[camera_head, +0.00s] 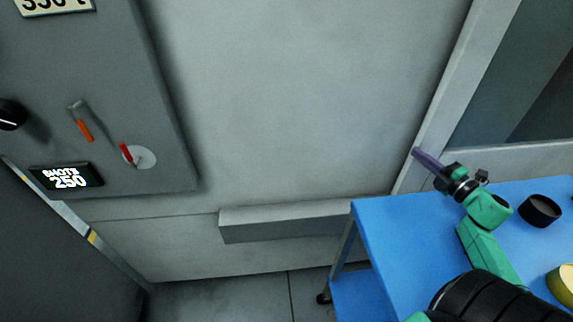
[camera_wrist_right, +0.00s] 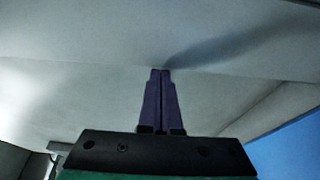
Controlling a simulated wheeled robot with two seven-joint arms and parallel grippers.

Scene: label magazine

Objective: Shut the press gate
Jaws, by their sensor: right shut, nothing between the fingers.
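A pale framed panel with a dark window (camera_head: 530,105) stands at the right in the head view. It looks like the press gate, though I cannot be sure. Its pale upright frame edge (camera_head: 445,110) borders the plain grey panel. My right gripper (camera_head: 416,152) is shut and empty, its purple fingertips at or very near that upright edge. I cannot tell whether they touch it. In the right wrist view the closed fingers (camera_wrist_right: 160,72) point at a pale grey surface with a soft shadow on it. My left gripper is not in view.
A blue cart (camera_head: 385,235) stands below my right arm, with a black round cup (camera_head: 540,210) and a yellow round container (camera_head: 563,284) on it. A grey control box (camera_head: 75,125) with a "250" display is at the left. A ledge (camera_head: 290,220) juts out low in the middle.

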